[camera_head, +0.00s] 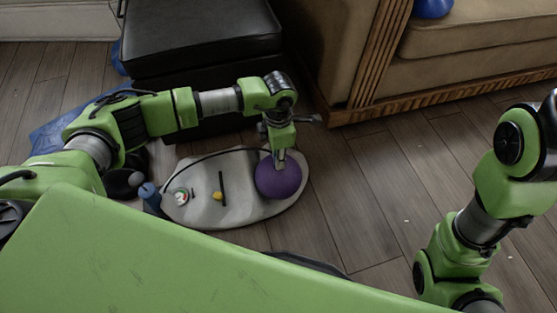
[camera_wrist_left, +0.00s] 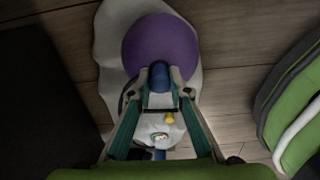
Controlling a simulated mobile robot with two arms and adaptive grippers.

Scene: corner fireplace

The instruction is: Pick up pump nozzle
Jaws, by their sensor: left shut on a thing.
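My left gripper (camera_head: 280,163) reaches down over the grey cloth and is shut. In the left wrist view its fingers (camera_wrist_left: 159,77) close on a dark blue piece, which looks like the pump nozzle (camera_wrist_left: 158,78). In the head view the gripper hides the nozzle. A thin black hose (camera_head: 212,154) arcs along the cloth's far side toward the gripper. A blue cylinder (camera_head: 149,194), apparently part of the pump, and a round gauge (camera_head: 181,197) are at the cloth's left end. My right arm shows at the right, but its gripper is out of view.
A purple ball (camera_head: 278,180) rests on the grey cloth (camera_head: 240,208), right below the left gripper. A small yellow piece (camera_head: 216,196) and a thin black stick (camera_head: 222,184) lie there too. A black ottoman (camera_head: 200,50) and a sofa (camera_head: 470,40) stand behind. Wooden floor (camera_head: 350,200) is clear at right.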

